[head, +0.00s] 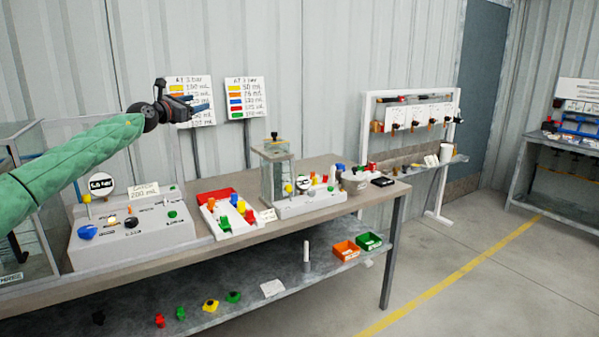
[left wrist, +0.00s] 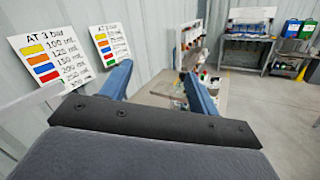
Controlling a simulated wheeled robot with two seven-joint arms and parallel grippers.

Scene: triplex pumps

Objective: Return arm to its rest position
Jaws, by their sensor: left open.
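My left arm, in a green sleeve, reaches in from the left in the head view. My left gripper (head: 200,104) is raised above the bench, in front of the wall signs. In the left wrist view its two blue fingers (left wrist: 158,85) stand wide apart with nothing between them. The gripper is open and empty, and it touches nothing that I can see. My right gripper is not in either view.
Below stands a workbench (head: 310,220) with a grey control box (head: 135,240), a tray of coloured parts (head: 222,212) and a clear tank (head: 275,172). Two signs (head: 247,98) are on the wall. A white rack (head: 365,120) stands at right. The floor (head: 460,270) at front right is clear.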

